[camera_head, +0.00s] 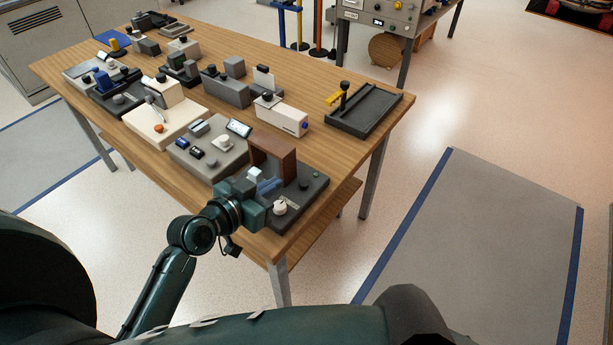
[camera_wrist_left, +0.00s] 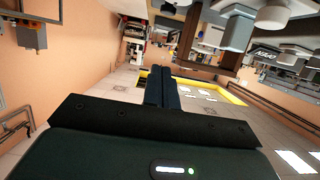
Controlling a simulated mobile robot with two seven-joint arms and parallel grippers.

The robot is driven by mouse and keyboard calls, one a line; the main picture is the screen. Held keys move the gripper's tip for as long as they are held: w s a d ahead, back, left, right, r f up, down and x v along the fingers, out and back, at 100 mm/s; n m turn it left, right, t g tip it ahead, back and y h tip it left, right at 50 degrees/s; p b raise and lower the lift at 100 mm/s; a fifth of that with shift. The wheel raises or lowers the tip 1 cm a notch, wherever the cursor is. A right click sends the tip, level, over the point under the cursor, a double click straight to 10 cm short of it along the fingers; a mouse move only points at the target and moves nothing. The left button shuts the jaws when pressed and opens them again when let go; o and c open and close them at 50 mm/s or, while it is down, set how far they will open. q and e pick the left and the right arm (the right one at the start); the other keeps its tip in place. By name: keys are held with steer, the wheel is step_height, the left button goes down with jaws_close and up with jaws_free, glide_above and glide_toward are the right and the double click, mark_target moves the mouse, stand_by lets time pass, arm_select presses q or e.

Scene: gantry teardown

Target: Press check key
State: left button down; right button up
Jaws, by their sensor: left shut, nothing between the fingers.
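My left gripper (camera_head: 270,187) is over the near corner of the wooden table, in front of a brown block (camera_head: 274,152) on a dark base plate (camera_head: 312,192). Its two fingers are together and empty; they also show in the left wrist view (camera_wrist_left: 162,88). A white round knob (camera_head: 280,207) stands on the same base plate, just right of the gripper. The gripper hides part of this plate. I cannot tell which part is the check key, or whether the fingers touch anything. My right gripper is not in view.
A grey panel (camera_head: 207,165) with a small screen (camera_head: 239,128) and several knobs lies left of the brown block. A white box (camera_head: 281,117) and a black tray (camera_head: 365,112) stand behind. More devices crowd the wooden table (camera_head: 335,157). The floor at right is open.

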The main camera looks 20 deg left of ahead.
arm_select(q)
glide_above(299, 193)
steer(key=f, duration=0.3)
steer(key=shift+w+d, duration=0.15)
steer(key=shift+w, duration=0.1)
steer(key=f, duration=0.3)
steer(key=shift+s, duration=0.25)
steer(key=shift+a+f, duration=0.2)
steer(key=shift+f, duration=0.3)
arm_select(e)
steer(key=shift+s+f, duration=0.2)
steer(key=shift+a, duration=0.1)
